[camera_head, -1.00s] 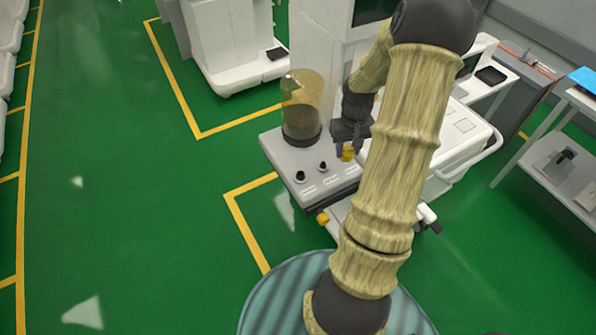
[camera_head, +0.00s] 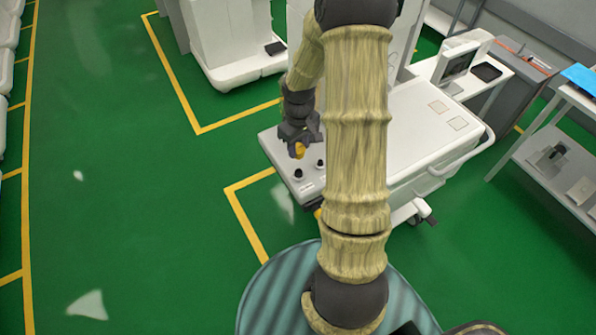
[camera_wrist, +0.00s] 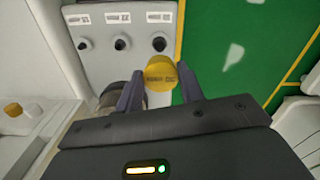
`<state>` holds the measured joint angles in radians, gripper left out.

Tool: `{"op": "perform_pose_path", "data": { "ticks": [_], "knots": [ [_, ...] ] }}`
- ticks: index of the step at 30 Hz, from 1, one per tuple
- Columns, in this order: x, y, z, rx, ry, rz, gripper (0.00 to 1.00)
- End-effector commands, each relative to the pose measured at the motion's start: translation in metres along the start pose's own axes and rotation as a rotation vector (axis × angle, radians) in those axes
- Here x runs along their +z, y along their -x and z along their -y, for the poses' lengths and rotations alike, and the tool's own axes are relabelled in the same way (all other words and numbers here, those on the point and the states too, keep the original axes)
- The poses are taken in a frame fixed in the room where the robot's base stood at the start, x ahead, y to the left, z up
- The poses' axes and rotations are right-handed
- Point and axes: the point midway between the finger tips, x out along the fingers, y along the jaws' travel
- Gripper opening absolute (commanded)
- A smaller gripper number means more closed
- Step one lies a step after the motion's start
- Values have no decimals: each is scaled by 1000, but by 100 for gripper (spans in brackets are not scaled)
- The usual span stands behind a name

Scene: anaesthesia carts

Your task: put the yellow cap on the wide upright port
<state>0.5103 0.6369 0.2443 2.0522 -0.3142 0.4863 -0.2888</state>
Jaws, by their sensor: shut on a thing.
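My gripper (camera_head: 299,146) is shut on the yellow cap (camera_head: 299,152), above the front left part of the grey cart. In the wrist view the cap (camera_wrist: 160,73) sits between the fingertips of my gripper (camera_wrist: 157,82), its lettered face visible. A pale cylinder (camera_wrist: 159,99) shows just below the cap; I cannot tell whether it belongs to the cap or to a port. A dark round form (camera_wrist: 112,97) is partly hidden behind the left finger. I cannot surely pick out the wide upright port; my gripper and arm hide part of the cart top.
Several dark round fittings (camera_wrist: 120,43) line the labelled grey panel (camera_wrist: 100,15). A second yellow piece (camera_wrist: 13,110) and a pale one (camera_wrist: 33,111) sit at left in the wrist view. A shelf unit (camera_head: 540,165) stands at right; green floor lies open at left.

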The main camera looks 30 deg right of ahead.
Motion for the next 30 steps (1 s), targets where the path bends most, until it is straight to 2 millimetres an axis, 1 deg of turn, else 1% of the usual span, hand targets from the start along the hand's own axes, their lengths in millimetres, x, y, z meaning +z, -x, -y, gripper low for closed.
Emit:
{"op": "perform_pose_path", "data": {
  "ticks": [8, 11, 15, 19, 21, 30],
  "knots": [
    [0, -4, 0, -1, -3, 1, 17],
    [0, -16, 1, -3, -2, 3, 17],
    [0, -40, 2, -4, -1, 5, 17],
    [0, -56, 2, -1, 1, 2, 17],
    [-1, -59, 1, -1, -1, 0, 17],
    [0, -61, 1, -1, -1, 0, 17]
  ]
}}
